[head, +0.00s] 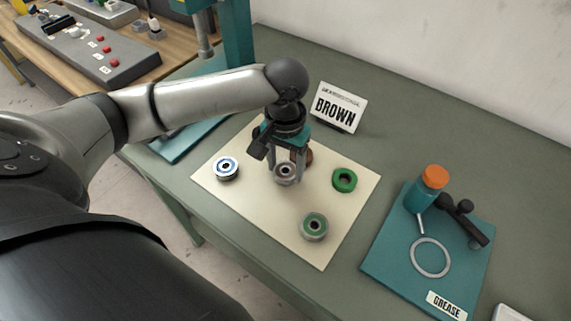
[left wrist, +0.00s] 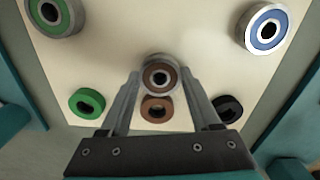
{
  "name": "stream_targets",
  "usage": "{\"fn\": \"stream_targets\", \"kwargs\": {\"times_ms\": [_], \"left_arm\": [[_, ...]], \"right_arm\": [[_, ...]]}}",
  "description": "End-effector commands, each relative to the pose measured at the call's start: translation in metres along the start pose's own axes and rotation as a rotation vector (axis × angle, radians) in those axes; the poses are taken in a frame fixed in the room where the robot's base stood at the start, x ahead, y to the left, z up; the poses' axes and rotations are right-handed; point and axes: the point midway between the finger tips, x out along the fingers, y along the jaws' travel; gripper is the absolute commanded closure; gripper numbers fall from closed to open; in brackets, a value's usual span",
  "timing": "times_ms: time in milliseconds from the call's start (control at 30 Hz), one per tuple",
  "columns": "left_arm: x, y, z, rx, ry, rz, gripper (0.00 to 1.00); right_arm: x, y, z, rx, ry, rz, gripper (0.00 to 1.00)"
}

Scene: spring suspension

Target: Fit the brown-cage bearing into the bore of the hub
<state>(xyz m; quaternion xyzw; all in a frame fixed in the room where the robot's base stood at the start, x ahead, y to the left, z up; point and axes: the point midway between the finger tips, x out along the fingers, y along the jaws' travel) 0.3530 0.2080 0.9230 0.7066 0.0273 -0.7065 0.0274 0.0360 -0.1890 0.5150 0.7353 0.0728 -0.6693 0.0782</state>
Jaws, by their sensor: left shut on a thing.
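The brown-cage bearing (head: 286,174) is a steel ring with a brown inner band. My left gripper (head: 285,177) points down over the cream mat (head: 262,215) and is shut on this bearing. In the left wrist view, the bearing (left wrist: 160,76) sits between the two fingertips (left wrist: 160,80). I cannot tell whether it touches the mat or is just above it. A blue-cage bearing (head: 227,168) and a green-cage bearing (head: 314,226) lie on the mat. I cannot make out the hub. My right gripper is not in view.
A green ring (head: 344,180), a brown ring (left wrist: 156,109) and a black ring (left wrist: 229,108) lie on the mat. A "BROWN" sign (head: 338,108) stands behind. A teal grease tray (head: 390,258) with a bottle (head: 428,187) is at right. A teal press (head: 237,35) stands behind my arm.

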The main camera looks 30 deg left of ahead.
Motion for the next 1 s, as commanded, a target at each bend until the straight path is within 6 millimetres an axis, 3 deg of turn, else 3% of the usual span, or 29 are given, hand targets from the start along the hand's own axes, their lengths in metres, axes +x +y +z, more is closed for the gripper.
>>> {"fn": "stream_targets", "kwargs": {"times_ms": [100,133,367,700,867,1000], "left_arm": [[0.002,0.000,0.000,0.000,-0.001,0.001,1.00],[0.003,0.000,0.000,0.000,0.000,0.001,0.33],[0.003,0.000,0.000,0.000,0.000,0.000,0.07],[-0.002,0.000,-0.001,0.000,0.002,0.000,0.06],[-0.029,0.000,-0.001,0.000,0.003,0.001,0.06],[-0.061,0.000,-0.001,0.001,0.004,0.001,0.06]], "right_arm": [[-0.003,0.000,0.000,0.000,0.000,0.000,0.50],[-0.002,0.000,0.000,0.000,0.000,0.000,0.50],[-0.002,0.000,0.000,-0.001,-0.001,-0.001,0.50],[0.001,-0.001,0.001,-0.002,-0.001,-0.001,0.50],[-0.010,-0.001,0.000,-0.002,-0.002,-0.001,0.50],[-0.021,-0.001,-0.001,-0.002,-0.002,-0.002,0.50]]}}
